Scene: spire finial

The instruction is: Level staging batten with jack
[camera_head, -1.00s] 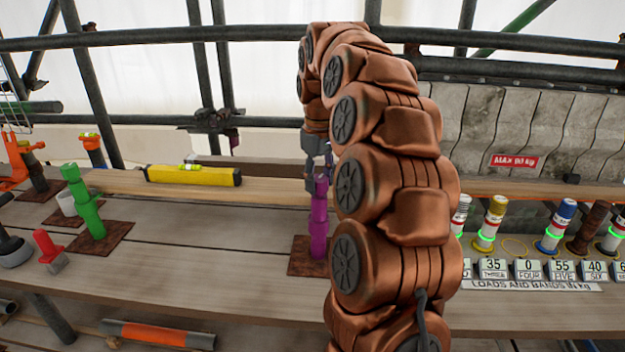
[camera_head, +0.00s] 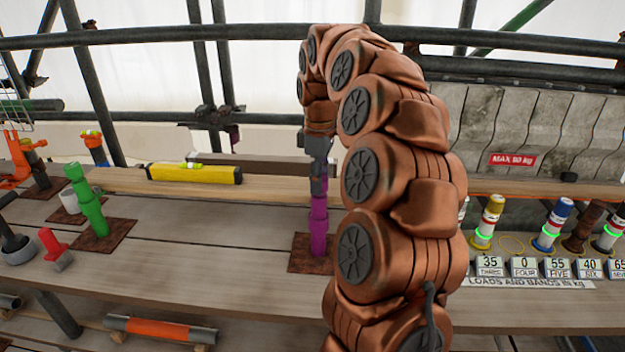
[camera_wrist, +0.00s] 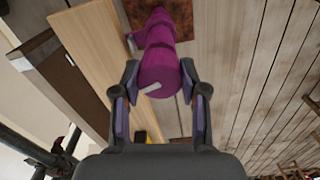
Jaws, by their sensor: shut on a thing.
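The purple jack (camera_head: 318,240) stands upright on a dark rusty base plate (camera_head: 300,262), in front of the pale wooden batten (camera_head: 250,194). My gripper (camera_head: 319,187) points down at the jack's top. In the wrist view my gripper (camera_wrist: 160,88) has a finger on each side of the purple jack's top (camera_wrist: 160,75), shut on it. A pale mark shows on the jack's top. The batten runs beside the jack in the wrist view (camera_wrist: 100,45). A yellow spirit level (camera_head: 195,174) with a green vial lies on the batten. My arm hides the batten's middle right part.
A green jack (camera_head: 88,205) and an orange-topped jack (camera_head: 94,148) stand at the left, near a red tool (camera_head: 53,247). Banded cylinders (camera_head: 488,222) and number cards (camera_head: 523,267) line the right. Boards between the green and purple jacks are clear.

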